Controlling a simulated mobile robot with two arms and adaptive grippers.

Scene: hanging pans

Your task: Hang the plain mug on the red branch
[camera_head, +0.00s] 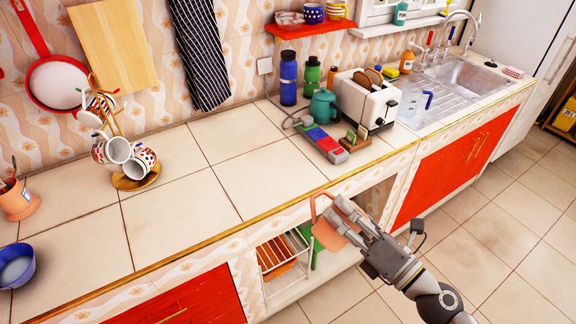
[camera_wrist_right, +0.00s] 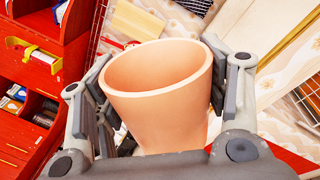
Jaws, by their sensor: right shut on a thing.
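The plain orange mug (camera_head: 333,238) is held in my right gripper (camera_head: 352,222) in front of the counter's edge, with its handle toward the upper left. In the right wrist view the fingers of my right gripper (camera_wrist_right: 158,95) press on both sides of the plain mug (camera_wrist_right: 160,100), whose open rim faces the camera. The mug tree (camera_head: 136,181) stands on the counter at the left, far from the gripper, with several patterned and white mugs on its branches. My left gripper is out of view.
A blue bowl (camera_head: 16,268) and an orange utensil pot (camera_head: 17,201) are at the far left.

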